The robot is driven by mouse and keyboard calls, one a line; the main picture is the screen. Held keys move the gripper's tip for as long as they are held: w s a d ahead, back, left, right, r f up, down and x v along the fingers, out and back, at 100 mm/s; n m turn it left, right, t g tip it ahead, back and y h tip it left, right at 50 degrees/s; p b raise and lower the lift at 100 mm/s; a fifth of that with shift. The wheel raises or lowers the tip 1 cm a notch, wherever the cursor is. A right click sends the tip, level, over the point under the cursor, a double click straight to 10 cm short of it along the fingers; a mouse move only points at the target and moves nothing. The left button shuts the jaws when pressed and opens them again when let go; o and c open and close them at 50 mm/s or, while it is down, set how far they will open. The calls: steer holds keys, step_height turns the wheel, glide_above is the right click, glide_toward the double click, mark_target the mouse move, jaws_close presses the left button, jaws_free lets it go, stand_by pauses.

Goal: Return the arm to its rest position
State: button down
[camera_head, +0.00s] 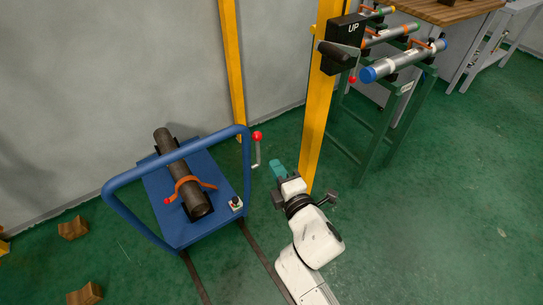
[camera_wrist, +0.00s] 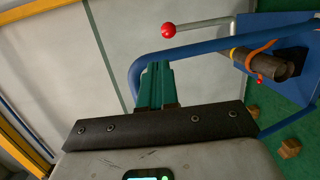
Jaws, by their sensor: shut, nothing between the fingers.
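My gripper (camera_head: 277,169) shows at the lower middle of the head view, with teal fingers, at the end of my white arm. It is between the blue cart and the yellow post, with nothing in its fingers. In the wrist view its teal fingers (camera_wrist: 156,85) are shut together and empty. The blue cart's rail passes behind them in that view; I cannot tell the gap.
A blue cart (camera_head: 154,196) carries a dark pipe (camera_head: 182,172) under an orange strap. A red-knobbed crank (camera_head: 257,137) stands beside it. A yellow post (camera_head: 318,110) holds a black "UP" box (camera_head: 343,42). A green rack (camera_head: 375,130) holds pipes. Wooden blocks (camera_head: 73,228) lie at left.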

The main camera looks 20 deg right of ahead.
steer(key=shift+s+d+r, duration=0.1)
steer(key=shift+s+r, duration=0.15)
steer(key=shift+s, duration=0.8)
steer(key=s+d+f+m+g+h+p, duration=0.1)
steer(key=s+d+f+m+g+h, duration=0.4)
steer(key=d+m, duration=0.35)
steer(key=s+d+f+m+g+y, duration=0.1)
steer(key=s+m+g, duration=0.4)
steer(key=s, duration=0.8)
steer(key=s+d+f+m+g+y+p, duration=0.1)
steer(key=s+d+f+m+g, duration=0.2)
steer(key=s, duration=1)
steer(key=d+m+g, duration=0.1)
steer(key=m+g, duration=0.1)
steer(key=m, duration=0.1)
steer(key=shift+s+f+g+y, duration=0.3)
steer(key=shift+f+g+y, duration=0.1)
